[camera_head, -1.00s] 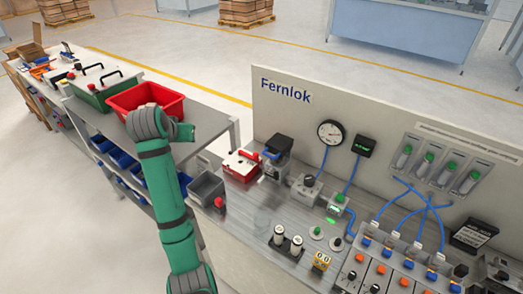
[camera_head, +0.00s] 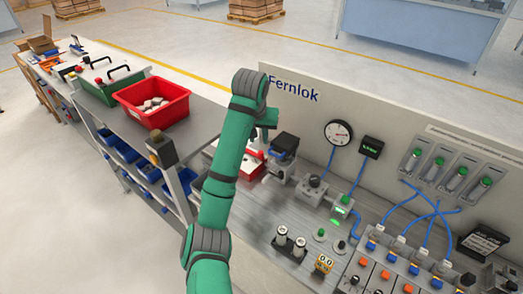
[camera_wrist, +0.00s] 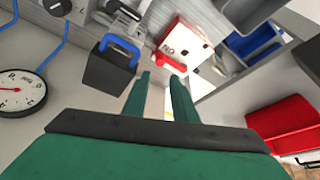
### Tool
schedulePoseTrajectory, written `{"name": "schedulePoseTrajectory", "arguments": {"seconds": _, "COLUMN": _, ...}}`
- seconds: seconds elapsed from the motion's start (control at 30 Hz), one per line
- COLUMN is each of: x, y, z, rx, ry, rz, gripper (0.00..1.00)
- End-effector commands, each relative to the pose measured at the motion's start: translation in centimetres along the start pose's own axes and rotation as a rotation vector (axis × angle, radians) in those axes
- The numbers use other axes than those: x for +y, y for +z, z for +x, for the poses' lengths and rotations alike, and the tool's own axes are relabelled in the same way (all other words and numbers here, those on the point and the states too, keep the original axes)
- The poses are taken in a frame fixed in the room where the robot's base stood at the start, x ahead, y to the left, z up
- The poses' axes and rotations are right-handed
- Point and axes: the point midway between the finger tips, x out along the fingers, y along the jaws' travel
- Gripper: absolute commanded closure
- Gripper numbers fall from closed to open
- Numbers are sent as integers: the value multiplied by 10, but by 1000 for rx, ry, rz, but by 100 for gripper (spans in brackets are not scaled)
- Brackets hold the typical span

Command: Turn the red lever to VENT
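A red box with a white top plate (camera_wrist: 187,45) lies beyond my fingertips in the wrist view. A red lever-like bar (camera_wrist: 171,62) sits at its near edge. Dark marks on the plate are too small to read, so I cannot tell where VENT is. In the head view the same red and white box (camera_head: 252,166) stands on the bench, partly hidden behind my arm. My gripper (camera_wrist: 162,82) is open, with two green fingers apart and nothing between them. The fingertips are short of the box and not touching the lever.
A black block with a blue handle (camera_wrist: 112,65) stands close left of my fingers in the wrist view. The Fernlok back panel (camera_head: 390,150) with gauge (camera_head: 338,132) rises behind the bench. A red bin (camera_head: 152,103) sits on the grey side table.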

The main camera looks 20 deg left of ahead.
Motion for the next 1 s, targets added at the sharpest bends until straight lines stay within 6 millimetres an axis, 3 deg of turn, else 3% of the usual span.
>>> {"name": "schedulePoseTrajectory", "arguments": {"seconds": 0.6, "x": -2, "y": 2, "z": 91, "rx": -5, "ry": 0, "rz": -3, "gripper": 75}}
{"name": "schedulePoseTrajectory", "arguments": {"seconds": 0.8, "x": -2, "y": 2, "z": 105, "rx": -3, "ry": 0, "rz": -3, "gripper": 75}}
{"name": "schedulePoseTrajectory", "arguments": {"seconds": 1.0, "x": -1, "y": 2, "z": 108, "rx": -3, "ry": 0, "rz": -2, "gripper": 75}}
